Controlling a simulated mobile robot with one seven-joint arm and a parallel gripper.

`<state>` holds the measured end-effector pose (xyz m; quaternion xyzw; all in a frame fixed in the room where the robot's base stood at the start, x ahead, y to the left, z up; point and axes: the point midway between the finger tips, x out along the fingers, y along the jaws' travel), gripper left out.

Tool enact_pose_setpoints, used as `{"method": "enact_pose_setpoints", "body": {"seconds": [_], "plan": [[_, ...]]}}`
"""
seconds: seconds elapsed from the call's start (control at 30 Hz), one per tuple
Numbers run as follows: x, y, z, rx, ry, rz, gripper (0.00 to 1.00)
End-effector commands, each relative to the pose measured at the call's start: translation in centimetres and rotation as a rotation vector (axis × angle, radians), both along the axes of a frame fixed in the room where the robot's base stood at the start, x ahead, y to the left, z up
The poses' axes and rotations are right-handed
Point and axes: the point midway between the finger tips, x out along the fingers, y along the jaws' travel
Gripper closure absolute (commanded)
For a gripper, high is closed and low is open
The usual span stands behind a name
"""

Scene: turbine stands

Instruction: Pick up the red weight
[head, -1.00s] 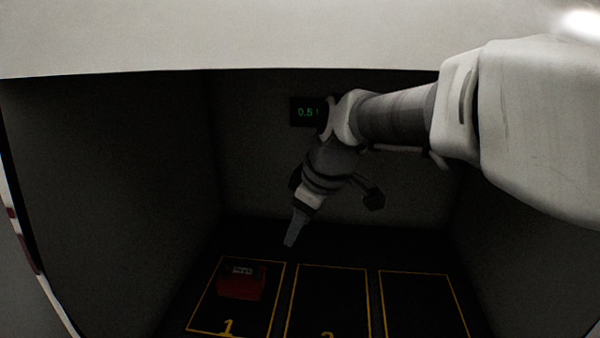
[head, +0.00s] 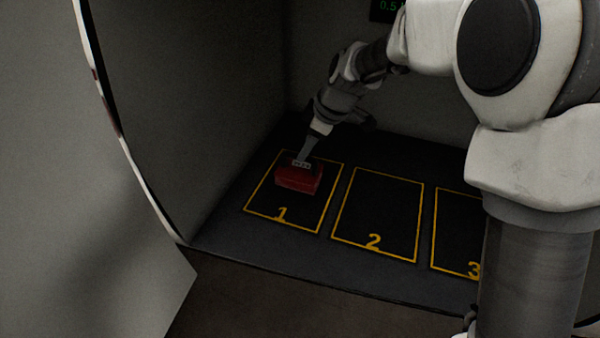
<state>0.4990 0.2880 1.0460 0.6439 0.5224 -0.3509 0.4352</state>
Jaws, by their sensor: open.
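The red weight (head: 298,180) is a dark red block with a pale label or handle part on top. It sits inside the yellow outline marked 1, toward its far half. My gripper (head: 304,158) points down at the top of the weight, its fingertips at or just above the pale part. It is open. I cannot tell whether the fingers touch the weight or stand on either side of its top, as only one finger shows clearly.
Outlines marked 2 (head: 377,214) and 3 (head: 459,232) lie to the right and look empty. The left wall (head: 190,100) of the bay stands close to the weight. A small display (head: 386,8) with green digits is on the back wall. My arm covers the right side.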

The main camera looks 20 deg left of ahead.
Motion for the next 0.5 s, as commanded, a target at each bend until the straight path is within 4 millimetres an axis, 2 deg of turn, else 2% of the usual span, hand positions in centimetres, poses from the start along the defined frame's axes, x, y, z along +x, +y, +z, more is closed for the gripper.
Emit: {"method": "enact_pose_setpoints", "body": {"seconds": [0.07, 0.27, 0.5], "plan": [[0.2, 0.3, -0.9, -0.001, 0.000, 0.000, 0.43], [0.5, 0.8, -1.9, 0.000, 0.000, 0.000, 0.43], [1.3, 2.2, -4.9, -0.002, 0.001, -0.001, 0.43]]}}
